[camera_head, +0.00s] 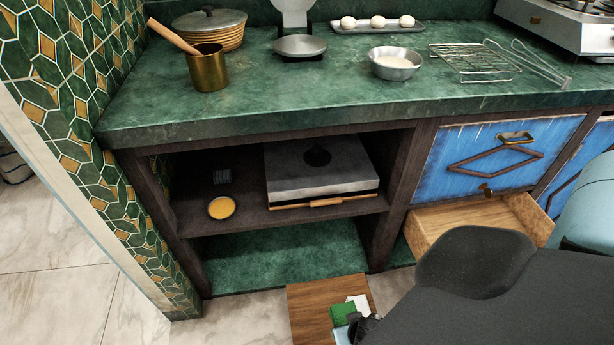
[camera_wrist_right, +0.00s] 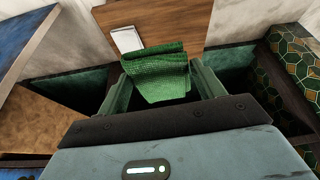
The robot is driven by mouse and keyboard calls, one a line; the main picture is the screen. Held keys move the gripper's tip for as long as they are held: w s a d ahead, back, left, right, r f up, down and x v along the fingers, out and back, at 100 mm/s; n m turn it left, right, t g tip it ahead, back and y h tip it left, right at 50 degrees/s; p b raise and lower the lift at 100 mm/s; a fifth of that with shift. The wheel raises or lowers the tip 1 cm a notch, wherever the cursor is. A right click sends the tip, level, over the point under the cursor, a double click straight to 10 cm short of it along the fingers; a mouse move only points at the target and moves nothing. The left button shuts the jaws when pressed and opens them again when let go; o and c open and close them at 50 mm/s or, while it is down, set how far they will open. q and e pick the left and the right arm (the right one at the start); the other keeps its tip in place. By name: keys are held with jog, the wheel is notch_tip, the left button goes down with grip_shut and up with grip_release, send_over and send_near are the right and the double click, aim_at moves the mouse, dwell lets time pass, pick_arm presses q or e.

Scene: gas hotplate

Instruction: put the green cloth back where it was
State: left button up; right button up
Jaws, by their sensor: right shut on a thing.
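The green cloth (camera_head: 343,314) shows low in the head view, in front of the open shelves. In the right wrist view the cloth (camera_wrist_right: 157,72) hangs between the fingers of my right gripper (camera_wrist_right: 160,82), which is shut on it. A wooden board or low top (camera_head: 308,305) lies beneath or behind the cloth; I cannot tell whether they touch. A small white item (camera_head: 358,303) lies on it, next to the cloth in the picture; it also shows in the right wrist view (camera_wrist_right: 126,39). My left gripper is out of view.
A wooden drawer (camera_head: 470,222) stands open right of the shelves, partly hidden by my arm. The shelf holds a grey-topped box (camera_head: 320,170) and a yellow-filled bowl (camera_head: 221,207). The green counter (camera_head: 300,112) carries a brass pot (camera_head: 207,70) and a metal bowl (camera_head: 396,65).

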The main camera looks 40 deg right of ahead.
pick_arm(q)
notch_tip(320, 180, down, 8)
jog(key=b, duration=0.7)
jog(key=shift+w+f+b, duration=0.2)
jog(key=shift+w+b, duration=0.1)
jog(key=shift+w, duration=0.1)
pick_arm(e)
notch_tip(320, 180, down, 15)
jog(key=s+d+m, duration=0.1)
jog(key=s+d, duration=0.1)
jog(key=shift+s, duration=0.2)
jog(key=b, duration=0.5)
send_near(312, 320)
jog(key=shift+w+d+f, duration=0.2)
jog(key=shift+d+f, duration=0.1)
jog(key=shift+f, duration=0.25)
jog(key=shift+w+d+f, duration=0.15)
jog(key=shift+d+f, duration=0.15)
jog(key=shift+f, duration=0.25)
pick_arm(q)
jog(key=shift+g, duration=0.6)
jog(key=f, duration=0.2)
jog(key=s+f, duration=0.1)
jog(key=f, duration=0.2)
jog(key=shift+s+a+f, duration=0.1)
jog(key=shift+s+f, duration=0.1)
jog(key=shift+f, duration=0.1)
pick_arm(e)
jog(key=shift+w+r, duration=0.1)
jog(key=shift+w, duration=0.3)
